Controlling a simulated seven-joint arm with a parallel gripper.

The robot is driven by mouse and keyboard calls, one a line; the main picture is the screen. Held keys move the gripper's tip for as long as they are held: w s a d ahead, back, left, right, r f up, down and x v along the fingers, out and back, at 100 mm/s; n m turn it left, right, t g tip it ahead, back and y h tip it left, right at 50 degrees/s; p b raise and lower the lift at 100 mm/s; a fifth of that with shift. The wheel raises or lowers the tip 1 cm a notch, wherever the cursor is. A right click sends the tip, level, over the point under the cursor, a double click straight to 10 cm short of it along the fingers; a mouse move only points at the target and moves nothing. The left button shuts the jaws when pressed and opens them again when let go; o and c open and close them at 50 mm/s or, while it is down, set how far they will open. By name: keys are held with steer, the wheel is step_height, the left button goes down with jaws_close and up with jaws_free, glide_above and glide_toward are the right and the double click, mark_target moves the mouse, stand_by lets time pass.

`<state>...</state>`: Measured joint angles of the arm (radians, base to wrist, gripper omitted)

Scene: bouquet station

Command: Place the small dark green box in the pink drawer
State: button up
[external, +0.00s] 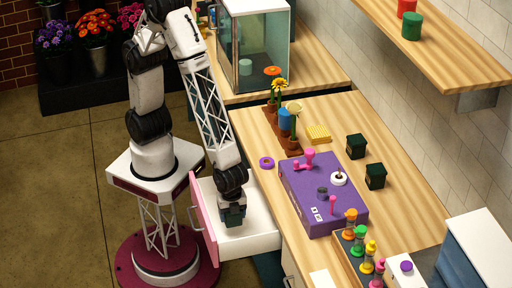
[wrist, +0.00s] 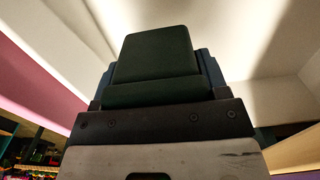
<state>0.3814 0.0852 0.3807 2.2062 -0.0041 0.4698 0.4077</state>
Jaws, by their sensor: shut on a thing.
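My gripper (external: 232,216) points down into the open pink drawer (external: 203,222), whose white inside shows around it. In the wrist view my gripper is shut on a small dark green box (wrist: 155,60), with a finger edge showing on each side. White drawer walls and the pink front (wrist: 45,75) surround the box there. I cannot tell whether the box touches the drawer floor. Two similar dark green boxes (external: 356,146) (external: 375,176) stand on the wooden counter.
A purple station (external: 320,185) with pink knobs sits on the counter beside the drawer. A rack of colourful bottles (external: 362,250) stands in front, with potted flowers (external: 277,92) and a glass case (external: 255,45) behind. A purple ring (external: 267,162) lies near the counter edge.

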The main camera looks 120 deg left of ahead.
mark_target(232, 222)
steer(key=shift+f, duration=2.1)
steer(key=shift+f, duration=0.1)
steer(key=o, duration=1)
steer(key=shift+r, duration=6.15)
